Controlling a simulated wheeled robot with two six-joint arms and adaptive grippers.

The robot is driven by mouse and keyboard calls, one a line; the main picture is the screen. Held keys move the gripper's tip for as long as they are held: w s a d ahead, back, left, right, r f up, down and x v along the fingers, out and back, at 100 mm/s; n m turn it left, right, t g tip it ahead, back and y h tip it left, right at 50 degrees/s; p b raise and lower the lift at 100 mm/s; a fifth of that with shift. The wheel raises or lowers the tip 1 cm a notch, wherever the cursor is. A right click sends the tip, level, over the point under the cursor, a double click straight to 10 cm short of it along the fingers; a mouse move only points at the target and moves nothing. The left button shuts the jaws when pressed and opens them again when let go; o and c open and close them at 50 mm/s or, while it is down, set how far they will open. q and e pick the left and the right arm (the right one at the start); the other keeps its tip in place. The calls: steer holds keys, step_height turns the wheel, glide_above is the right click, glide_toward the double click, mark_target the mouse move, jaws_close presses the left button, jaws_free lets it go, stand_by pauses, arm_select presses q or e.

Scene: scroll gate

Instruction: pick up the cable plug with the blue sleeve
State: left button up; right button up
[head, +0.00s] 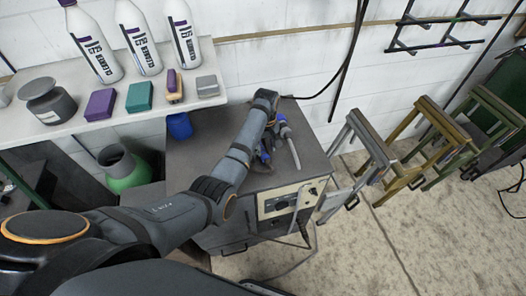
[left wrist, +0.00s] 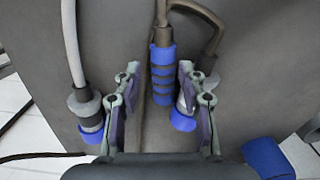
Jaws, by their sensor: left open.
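The plug with the blue banded sleeve (left wrist: 162,75) lies on the dark cabinet top, its dark cable leading to the top of the left wrist view. My left gripper (left wrist: 159,68) is open, with one finger on each side of this sleeve. I see gaps beside it; height above it is unclear. A second plug with a blue end (left wrist: 183,118) is partly hidden behind the right finger. A grey plug with a blue end (left wrist: 87,110) and pale cable lies left of the fingers. In the head view my left gripper (head: 262,154) is over the cabinet, largely hidden by its arm.
The cabinet (head: 195,160) has a control panel (head: 288,200) on its front. A shelf (head: 140,115) at left carries bottles, a jar and small blocks. Grey (head: 360,140) and yellow (head: 440,125) frames stand at right. Open floor (head: 400,240) lies in front.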

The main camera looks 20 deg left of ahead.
mark_target(265, 155)
arm_select(q)
steer(key=shift+s+a+f, duration=0.1)
steer(key=shift+s+f, duration=0.15)
steer(key=shift+f, duration=0.4)
steer(key=shift+s+f, duration=0.2)
steer(key=shift+f, duration=0.4)
steer(key=shift+w+f, duration=0.1)
steer(key=shift+f, duration=0.5)
steer(key=c, duration=0.8)
jaws_close()
arm_select(e)
steer(key=shift+s+a+r, duration=0.2)
steer(key=shift+s+r, duration=0.35)
steer(key=shift+s, duration=0.05)
